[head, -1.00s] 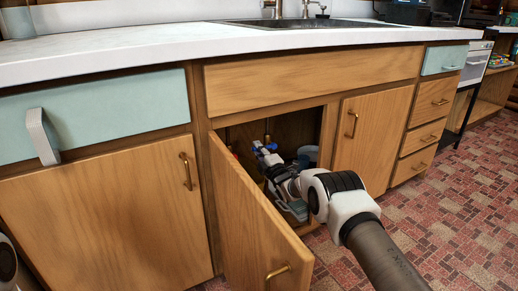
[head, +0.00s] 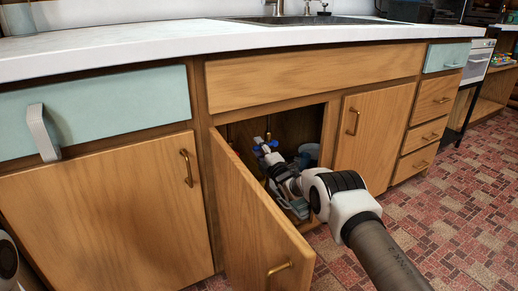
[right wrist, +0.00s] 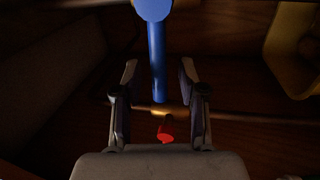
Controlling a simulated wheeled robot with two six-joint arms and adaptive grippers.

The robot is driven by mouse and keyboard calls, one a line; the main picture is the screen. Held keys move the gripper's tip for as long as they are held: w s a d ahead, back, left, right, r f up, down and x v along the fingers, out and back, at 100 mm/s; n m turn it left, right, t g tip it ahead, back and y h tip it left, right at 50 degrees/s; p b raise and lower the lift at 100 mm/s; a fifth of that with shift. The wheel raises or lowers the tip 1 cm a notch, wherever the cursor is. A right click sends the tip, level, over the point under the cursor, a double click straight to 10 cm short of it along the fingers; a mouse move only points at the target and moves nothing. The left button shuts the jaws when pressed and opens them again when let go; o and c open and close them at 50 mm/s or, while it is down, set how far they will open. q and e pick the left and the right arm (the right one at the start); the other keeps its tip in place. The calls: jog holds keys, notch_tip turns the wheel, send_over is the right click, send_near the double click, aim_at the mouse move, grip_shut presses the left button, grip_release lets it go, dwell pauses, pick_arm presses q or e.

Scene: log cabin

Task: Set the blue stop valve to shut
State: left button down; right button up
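The blue stop valve shows in the right wrist view as a long blue handle (right wrist: 157,55) with a round end at the top. Its lower end lies between the two fingers of my right gripper (right wrist: 158,78), near a brass-coloured part. The fingers are open, with a gap on each side of the handle. In the head view my right gripper (head: 264,152) reaches into the open cabinet under the sink, with bits of blue beside its fingertips. The rest of the valve is too small or hidden there. My left gripper is out of view.
The open cabinet door (head: 250,215) stands just left of my right arm. A grey-blue container (head: 309,152) is inside the cabinet to the right. A small red thing (right wrist: 165,134) shows below the handle, and a yellowish object (right wrist: 290,50) at the right. The interior is dark.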

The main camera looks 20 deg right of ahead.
jog(key=shift+s, duration=0.1)
jog(key=v, duration=1.1)
jog(key=shift+s, duration=0.4)
